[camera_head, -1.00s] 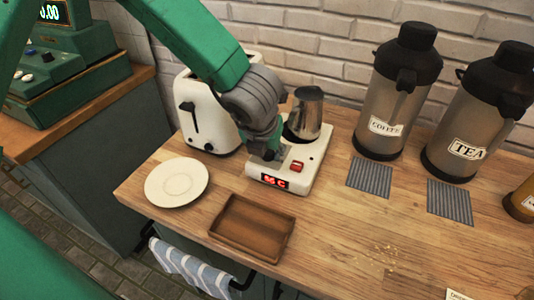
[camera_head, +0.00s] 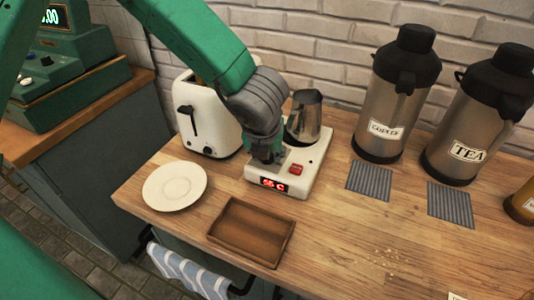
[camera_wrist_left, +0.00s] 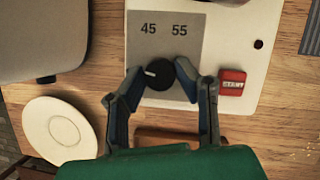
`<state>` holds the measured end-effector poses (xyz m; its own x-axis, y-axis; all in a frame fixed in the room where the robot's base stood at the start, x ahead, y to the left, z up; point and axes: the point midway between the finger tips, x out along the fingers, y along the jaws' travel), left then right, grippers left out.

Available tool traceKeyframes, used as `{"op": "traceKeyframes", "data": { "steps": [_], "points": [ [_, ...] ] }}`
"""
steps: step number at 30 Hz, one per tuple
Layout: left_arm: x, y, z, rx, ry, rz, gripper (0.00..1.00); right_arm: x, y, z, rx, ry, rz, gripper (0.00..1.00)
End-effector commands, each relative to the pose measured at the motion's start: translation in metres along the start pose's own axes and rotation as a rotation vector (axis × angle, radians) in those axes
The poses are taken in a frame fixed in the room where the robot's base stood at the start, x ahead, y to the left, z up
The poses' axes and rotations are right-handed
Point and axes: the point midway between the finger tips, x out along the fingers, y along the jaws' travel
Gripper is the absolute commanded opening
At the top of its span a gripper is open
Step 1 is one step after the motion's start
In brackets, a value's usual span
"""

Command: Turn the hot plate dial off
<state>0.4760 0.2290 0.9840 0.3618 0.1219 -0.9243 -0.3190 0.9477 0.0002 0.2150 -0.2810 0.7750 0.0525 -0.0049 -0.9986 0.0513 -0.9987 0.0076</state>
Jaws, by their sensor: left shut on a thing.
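The white hot plate (camera_head: 316,159) stands on the wooden counter with a lit red display (camera_head: 273,184) on its front. Its black dial (camera_wrist_left: 160,74) shows in the left wrist view on a grey panel marked 45 and 55. The dial's white mark points left in that view. My left gripper (camera_wrist_left: 160,72) is shut on the dial, one finger on each side. In the head view my left gripper (camera_head: 266,155) comes down onto the hot plate's left part and hides the dial. A metal pitcher (camera_head: 304,115) stands on the hot plate. My right gripper is not in view.
A red switch (camera_head: 296,169) is right of the gripper. A white toaster (camera_head: 200,118) stands close on the left. A plate (camera_head: 175,186) and a brown tray (camera_head: 251,232) lie in front. Coffee (camera_head: 396,95) and tea (camera_head: 480,115) dispensers stand right. The right front counter is mostly clear.

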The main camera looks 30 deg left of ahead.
Motion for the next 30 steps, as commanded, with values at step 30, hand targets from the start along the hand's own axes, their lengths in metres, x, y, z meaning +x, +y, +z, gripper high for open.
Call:
{"op": "traceKeyframes", "data": {
  "steps": [30],
  "points": [
    [-0.0014, -0.0009, 0.0062, -0.003, -0.014, -0.002, 0.31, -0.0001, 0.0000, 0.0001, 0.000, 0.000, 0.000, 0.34]
  ]
}}
